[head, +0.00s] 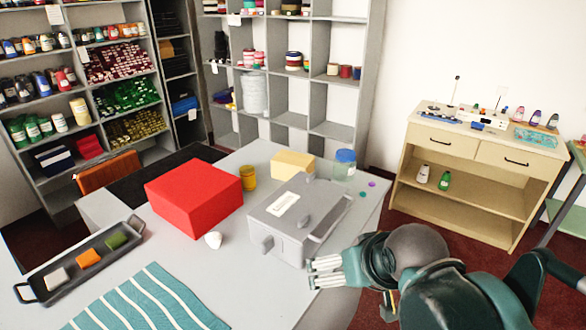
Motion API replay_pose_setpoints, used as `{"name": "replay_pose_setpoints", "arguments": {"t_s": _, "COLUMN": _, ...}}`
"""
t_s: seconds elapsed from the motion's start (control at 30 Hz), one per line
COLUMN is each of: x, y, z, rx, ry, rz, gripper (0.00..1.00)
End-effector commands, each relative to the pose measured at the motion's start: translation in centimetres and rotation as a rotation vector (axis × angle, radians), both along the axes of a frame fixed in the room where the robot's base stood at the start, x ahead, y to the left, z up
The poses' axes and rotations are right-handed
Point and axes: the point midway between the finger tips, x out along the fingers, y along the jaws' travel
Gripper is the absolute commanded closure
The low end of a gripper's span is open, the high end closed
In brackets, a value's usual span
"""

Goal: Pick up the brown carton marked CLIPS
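I see no box with a readable CLIPS mark in the head view. The closest match is a plain tan box (293,164) at the back of the grey table, partly behind a grey case (296,221) with a white label. Any lettering on the tan box is not visible. My gripper (322,272) is at the table's right front edge, in front of the grey case and well apart from the tan box. Its pale fingers point left, with nothing seen between them. Their opening is too unclear to judge.
A large red box (193,197), a yellow jar (248,178), a blue-lidded jar (344,165) and a small white cup (213,240) stand around the case. A dark tray (35,269) with coloured blocks and a striped cloth (148,302) lie at front left.

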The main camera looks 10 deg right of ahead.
Motion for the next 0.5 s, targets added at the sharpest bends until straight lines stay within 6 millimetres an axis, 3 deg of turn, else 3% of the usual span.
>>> {"name": "replay_pose_setpoints", "arguments": {"t_s": 0.27, "x": 1.4, "y": 0.0, "z": 1.5, "rx": 0.004, "ry": 0.009, "rz": -0.013, "gripper": 0.0}}
{"name": "replay_pose_setpoints", "arguments": {"t_s": 0.5, "x": 4.4, "y": 0.0, "z": 4.3, "rx": 0.015, "ry": 0.029, "rz": -0.045, "gripper": 0.0}}
